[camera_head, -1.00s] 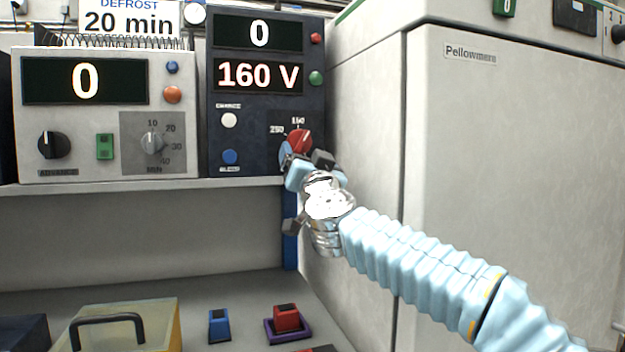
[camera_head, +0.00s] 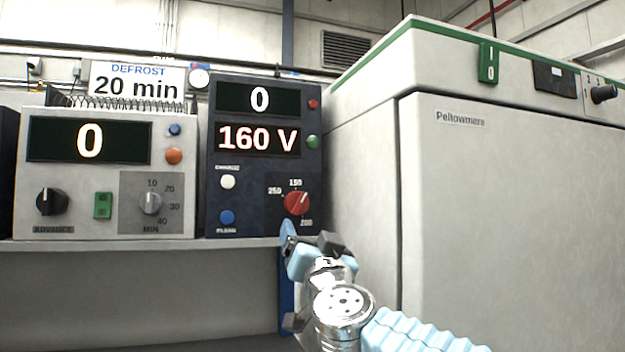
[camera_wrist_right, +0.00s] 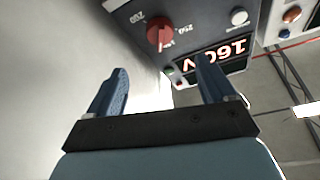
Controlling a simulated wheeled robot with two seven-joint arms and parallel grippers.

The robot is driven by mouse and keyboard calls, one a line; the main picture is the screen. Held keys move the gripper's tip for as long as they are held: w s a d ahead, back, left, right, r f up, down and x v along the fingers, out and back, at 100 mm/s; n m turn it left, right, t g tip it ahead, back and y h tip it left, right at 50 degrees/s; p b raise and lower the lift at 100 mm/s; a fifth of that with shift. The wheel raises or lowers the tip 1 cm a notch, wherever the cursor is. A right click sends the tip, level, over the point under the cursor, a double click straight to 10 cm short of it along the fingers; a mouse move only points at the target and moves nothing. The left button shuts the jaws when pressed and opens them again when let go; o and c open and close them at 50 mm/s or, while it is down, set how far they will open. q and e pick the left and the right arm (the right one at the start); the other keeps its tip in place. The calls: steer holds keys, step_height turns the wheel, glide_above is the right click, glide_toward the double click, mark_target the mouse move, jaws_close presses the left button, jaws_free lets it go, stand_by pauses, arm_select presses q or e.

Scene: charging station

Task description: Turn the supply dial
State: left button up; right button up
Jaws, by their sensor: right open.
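The red supply dial (camera_head: 298,203) is on the lower right of the dark blue supply unit (camera_head: 258,180), among the marks 150, 200 and 250. Its light pointer line leans to the upper right. The unit's lower display (camera_head: 258,139) reads 160 V and its upper display (camera_head: 259,99) reads 0. My right gripper (camera_head: 310,243) is open and empty, just below the dial and apart from it. In the right wrist view the dial (camera_wrist_right: 159,33) shows beyond the gap between the open fingers (camera_wrist_right: 162,80). My left gripper is out of view.
A pale timer unit (camera_head: 105,172) with a display, knobs and buttons stands left on the same shelf (camera_head: 150,245). A large white Peltowmere cabinet (camera_head: 510,210) closes off the right side. A "DEFROST 20 min" sign (camera_head: 137,82) stands behind.

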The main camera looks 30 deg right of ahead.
mark_target(300, 204)
steer(key=shift+d, duration=0.1)
steer(key=w+d+r+n+y+p, duration=0.1)
steer(key=w+r+n, duration=0.1)
steer(key=w, duration=0.2)
steer(key=w+d+r+n+y+p, duration=0.1)
steer(key=w+d+n, duration=0.1)
steer(key=w+n, duration=0.1)
steer(key=w+d+r+n+t+y, duration=0.1)
steer(key=w+r+n, duration=0.1)
steer(key=w, duration=0.3)
steer(key=shift+d+r+n+y+p, duration=0.3)
steer(key=shift+y+p, duration=0.1)
steer(key=shift+c, duration=0.2)
steer(key=c, duration=1)
steer(key=shift+m, duration=0.4)
